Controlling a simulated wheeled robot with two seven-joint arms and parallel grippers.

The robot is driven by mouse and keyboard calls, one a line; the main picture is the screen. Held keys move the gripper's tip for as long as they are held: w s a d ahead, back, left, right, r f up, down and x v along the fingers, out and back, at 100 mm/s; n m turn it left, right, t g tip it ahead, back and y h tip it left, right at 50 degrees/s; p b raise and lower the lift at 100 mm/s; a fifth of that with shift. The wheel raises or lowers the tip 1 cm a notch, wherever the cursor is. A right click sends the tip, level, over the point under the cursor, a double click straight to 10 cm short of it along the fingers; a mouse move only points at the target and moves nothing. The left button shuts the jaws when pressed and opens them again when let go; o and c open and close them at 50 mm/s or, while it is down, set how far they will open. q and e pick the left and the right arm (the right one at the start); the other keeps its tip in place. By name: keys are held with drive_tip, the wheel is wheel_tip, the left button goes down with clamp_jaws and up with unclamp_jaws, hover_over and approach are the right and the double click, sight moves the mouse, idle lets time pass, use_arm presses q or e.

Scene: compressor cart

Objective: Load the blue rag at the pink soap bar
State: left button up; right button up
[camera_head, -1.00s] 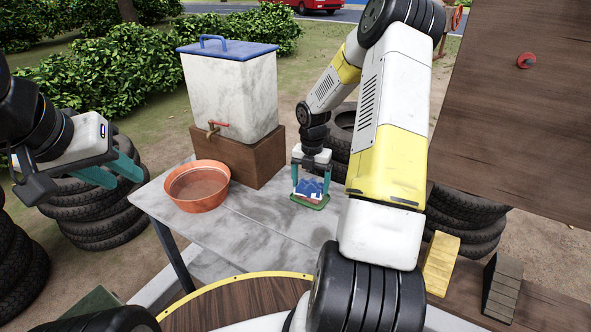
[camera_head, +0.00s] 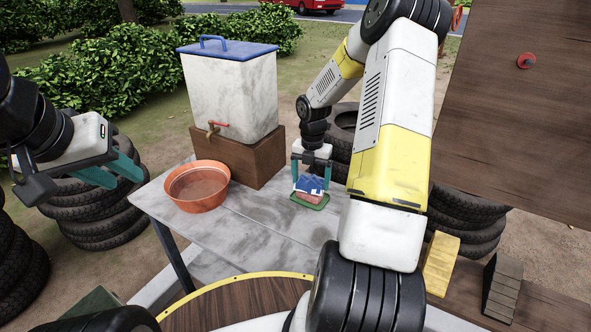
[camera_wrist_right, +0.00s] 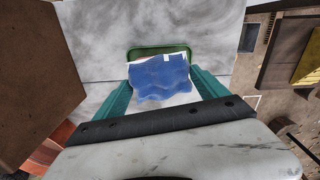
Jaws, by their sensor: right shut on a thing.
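The blue rag (camera_head: 311,184) is held between the teal fingers of my right gripper (camera_head: 311,183), which is shut on it and points down. The rag also shows in the right wrist view (camera_wrist_right: 162,78), crumpled, with white edges. The pink soap bar (camera_head: 308,198) lies just below the rag on a green dish (camera_head: 322,207) on the grey table. In the right wrist view the rag hides most of the soap, and the dish's far rim (camera_wrist_right: 150,50) shows behind it. I cannot tell whether rag and soap touch. My left gripper (camera_head: 118,176) is open and empty, left of the table.
An orange basin (camera_head: 197,203) stands on the grey table (camera_head: 245,232), left of the dish. A white water tank (camera_head: 232,95) with a tap sits on a brown wooden block (camera_head: 258,160) behind it. The table's front middle is clear. Stacked tyres (camera_head: 105,222) stand to the left.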

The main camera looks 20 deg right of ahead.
sight(301, 180)
drive_tip(key=shift+r, duration=2.6)
drive_tip(key=a+m, duration=0.1)
drive_tip(key=m, duration=0.1)
drive_tip(key=a+m, duration=0.1)
drive_tip(key=m, duration=0.1)
drive_tip(key=a+m, duration=0.1)
drive_tip(key=m, duration=0.2)
drive_tip(key=shift+w+r, duration=0.15)
drive_tip(key=shift+r, duration=0.1)
drive_tip(key=a+r+m, duration=0.1)
drive_tip(key=a+m, duration=0.8)
drive_tip(key=m, duration=1.2)
drive_tip(key=shift+s+r, duration=0.2)
